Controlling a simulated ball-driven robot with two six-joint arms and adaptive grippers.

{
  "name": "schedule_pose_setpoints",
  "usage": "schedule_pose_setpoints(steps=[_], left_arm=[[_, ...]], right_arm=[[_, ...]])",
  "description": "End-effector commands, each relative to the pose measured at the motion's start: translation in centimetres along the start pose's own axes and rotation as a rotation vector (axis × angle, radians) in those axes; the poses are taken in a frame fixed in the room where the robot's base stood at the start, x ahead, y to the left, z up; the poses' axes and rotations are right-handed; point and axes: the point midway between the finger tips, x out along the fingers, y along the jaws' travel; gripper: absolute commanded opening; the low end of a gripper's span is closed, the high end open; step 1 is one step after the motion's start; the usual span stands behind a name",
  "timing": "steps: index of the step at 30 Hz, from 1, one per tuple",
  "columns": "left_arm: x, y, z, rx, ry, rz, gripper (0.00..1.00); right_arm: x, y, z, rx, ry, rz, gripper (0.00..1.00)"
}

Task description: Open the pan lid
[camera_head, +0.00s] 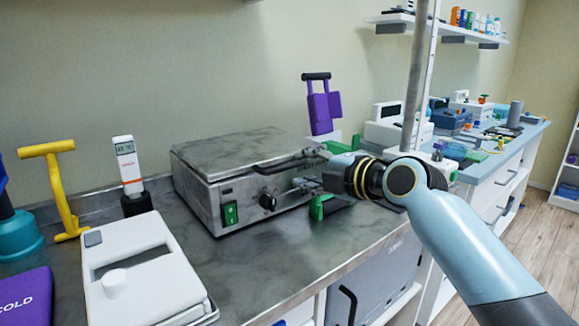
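The pan is a low, grey metal box (230,195) on the steel counter, with a green switch and a black knob on its front. Its flat lid (235,150) lies down on the box, closed as far as I can see. A dark bar handle (275,167) runs along the lid's front edge. My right gripper (308,171) is at the pan's right front corner, pointing left. Its fingers look spread apart, near the handle's right end; contact cannot be made out. My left gripper is not in view.
A white device (150,275), a yellow T-handled tool (62,190) and a white-and-orange meter (128,165) stand left of the pan. A purple item (323,110) with a black top is behind it. The counter is bare in front of the pan.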

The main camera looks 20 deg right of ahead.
Motion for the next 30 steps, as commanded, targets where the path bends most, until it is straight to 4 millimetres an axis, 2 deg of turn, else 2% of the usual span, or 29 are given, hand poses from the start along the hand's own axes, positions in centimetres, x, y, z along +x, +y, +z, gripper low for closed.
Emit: schedule_pose_setpoints(steps=[3,9,13,20,21,29,30], left_arm=[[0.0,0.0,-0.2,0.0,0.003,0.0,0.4],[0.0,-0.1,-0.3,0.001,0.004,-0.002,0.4],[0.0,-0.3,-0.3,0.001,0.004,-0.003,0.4],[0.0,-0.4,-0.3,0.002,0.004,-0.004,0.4],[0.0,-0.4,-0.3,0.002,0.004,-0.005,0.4],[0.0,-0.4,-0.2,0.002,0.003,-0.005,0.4],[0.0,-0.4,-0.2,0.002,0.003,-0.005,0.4]], right_arm=[[2.5,0.1,0.0,0.004,0.0,0.001,0.36],[5.1,0.0,0.0,0.001,0.0,0.0,0.36],[5.8,0.0,0.0,0.001,0.0,0.0,0.36],[5.9,0.0,0.0,0.001,0.0,-0.001,0.36],[5.9,0.0,0.0,0.001,0.0,-0.001,0.35],[5.9,0.0,0.0,0.001,0.0,-0.001,0.01],[5.9,0.0,0.0,0.001,0.0,-0.001,0.0]])
